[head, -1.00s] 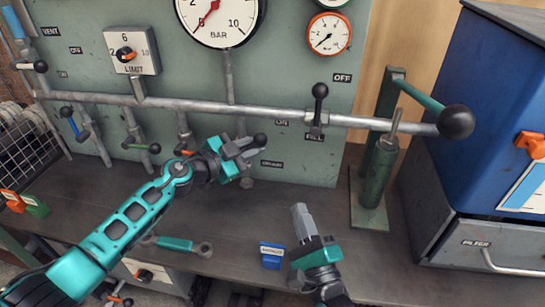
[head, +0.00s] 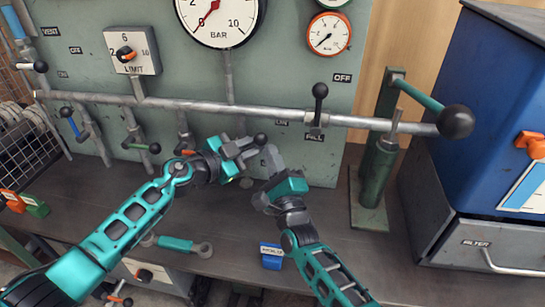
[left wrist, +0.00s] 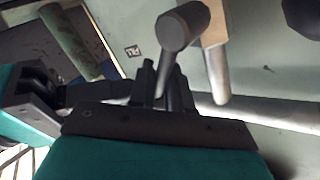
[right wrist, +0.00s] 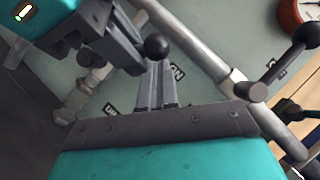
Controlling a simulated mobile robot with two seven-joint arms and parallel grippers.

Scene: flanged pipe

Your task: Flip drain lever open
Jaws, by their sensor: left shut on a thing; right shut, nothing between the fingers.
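The drain lever shows as a dark ball knob (head: 260,139) at the lower middle of the panel in the head view. My left gripper (head: 238,149) is shut on the lever just left of the knob and hides most of its stem. The left wrist view shows the lever (left wrist: 172,45) rising from between the fingers. My right gripper (head: 270,158) is shut and empty, its tips just below and right of the knob. In the right wrist view the knob (right wrist: 156,47) stands just past the shut fingertips; I cannot tell whether they touch.
A horizontal pipe (head: 265,112) runs above, with an upright black-knobbed fill lever (head: 320,92). A green hand pump (head: 378,165) stands to the right, beside a blue cabinet (head: 480,110). A blue tag block (head: 271,256) and a teal-handled wrench (head: 178,244) lie on the bench.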

